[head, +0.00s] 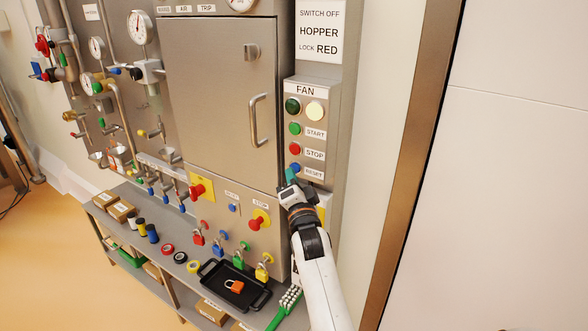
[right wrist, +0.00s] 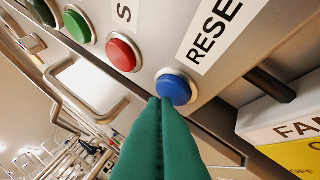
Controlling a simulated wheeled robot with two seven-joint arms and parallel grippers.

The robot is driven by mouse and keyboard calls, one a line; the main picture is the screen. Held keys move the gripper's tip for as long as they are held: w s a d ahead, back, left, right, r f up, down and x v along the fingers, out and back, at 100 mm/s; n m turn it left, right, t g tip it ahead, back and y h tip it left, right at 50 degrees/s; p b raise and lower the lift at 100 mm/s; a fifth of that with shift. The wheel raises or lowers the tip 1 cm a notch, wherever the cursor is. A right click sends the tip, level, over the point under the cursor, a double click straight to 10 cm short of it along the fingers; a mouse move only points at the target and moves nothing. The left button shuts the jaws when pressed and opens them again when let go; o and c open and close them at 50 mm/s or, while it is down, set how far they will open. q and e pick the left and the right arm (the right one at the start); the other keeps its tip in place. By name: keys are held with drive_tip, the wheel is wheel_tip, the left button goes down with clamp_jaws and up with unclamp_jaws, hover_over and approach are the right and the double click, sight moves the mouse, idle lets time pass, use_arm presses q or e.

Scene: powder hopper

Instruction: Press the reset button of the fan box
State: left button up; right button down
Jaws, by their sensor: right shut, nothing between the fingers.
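The fan box (head: 331,88) is a grey panel on the right of the cabinet in the head view. Its blue reset button (head: 295,168) is the lowest one, beside a RESET label (head: 314,173). In the right wrist view the blue reset button (right wrist: 173,88) sits just beyond the green fingertips. My right gripper (head: 292,178) is shut and empty, its fingertips (right wrist: 160,101) at the lower edge of the button. I cannot tell whether they touch it. My left gripper is not in view.
The red stop button (right wrist: 123,54) and green start button (right wrist: 77,27) are close by. A cabinet door handle (head: 257,121) is to the left. Below, a shelf holds a black tray (head: 215,280) with an orange padlock (head: 234,287). Coloured padlocks hang above it.

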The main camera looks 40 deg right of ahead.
drive_tip(key=shift+w+d, duration=0.1)
drive_tip(key=shift+d, duration=0.25)
idle(0.7)
drive_tip(key=shift+a, duration=0.1)
drive_tip(key=shift+s+a+p, duration=0.3)
drive_tip(key=shift+a, duration=0.35)
